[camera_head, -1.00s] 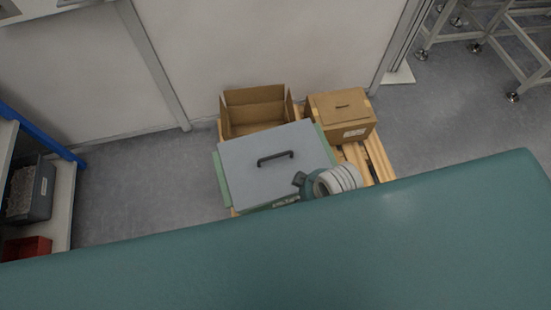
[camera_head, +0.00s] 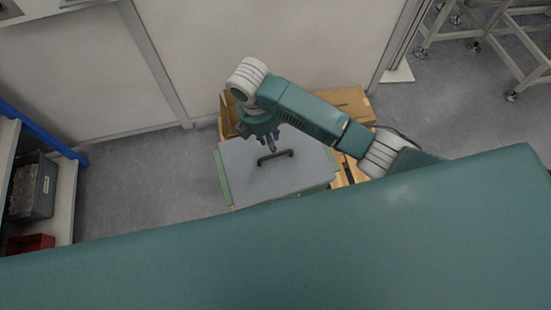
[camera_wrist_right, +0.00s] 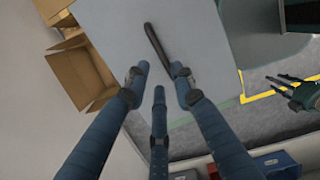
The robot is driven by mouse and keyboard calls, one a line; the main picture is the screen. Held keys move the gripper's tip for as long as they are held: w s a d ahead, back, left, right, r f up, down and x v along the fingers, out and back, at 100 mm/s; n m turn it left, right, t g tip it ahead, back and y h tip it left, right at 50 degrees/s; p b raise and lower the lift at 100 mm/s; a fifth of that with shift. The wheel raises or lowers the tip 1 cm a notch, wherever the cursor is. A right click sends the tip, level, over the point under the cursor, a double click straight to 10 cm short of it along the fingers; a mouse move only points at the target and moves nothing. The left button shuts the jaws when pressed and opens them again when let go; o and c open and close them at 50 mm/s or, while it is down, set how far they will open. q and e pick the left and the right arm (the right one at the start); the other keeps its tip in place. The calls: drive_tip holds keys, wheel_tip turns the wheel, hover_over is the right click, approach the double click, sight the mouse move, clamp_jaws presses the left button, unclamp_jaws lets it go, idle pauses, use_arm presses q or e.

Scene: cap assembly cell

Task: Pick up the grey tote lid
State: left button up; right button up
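The grey tote lid (camera_head: 300,175) lies flat on the green tote (camera_head: 222,182), with a dark bar handle (camera_head: 275,157) on top. My right gripper (camera_head: 266,142) hangs over the lid's far part, just beyond the handle. In the right wrist view, its three blue fingers (camera_wrist_right: 157,76) are spread with nothing between them.
An open cardboard box (camera_head: 229,115) and a closed one (camera_head: 350,100) stand behind the tote, partly hidden by my right arm. All are on a wooden pallet (camera_head: 357,170). A shelf with a grey bin (camera_head: 40,190) stands left. Floor left of the tote is clear.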

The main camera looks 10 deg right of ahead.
drive_tip(key=f, duration=0.3)
drive_tip(key=d+f, duration=0.1)
drive_tip(key=f, duration=0.6)
drive_tip(key=shift+w+d+f, duration=0.1)
drive_tip(key=shift+d, duration=0.2)
drive_tip(key=shift+c, duration=0.3)
clamp_jaws()
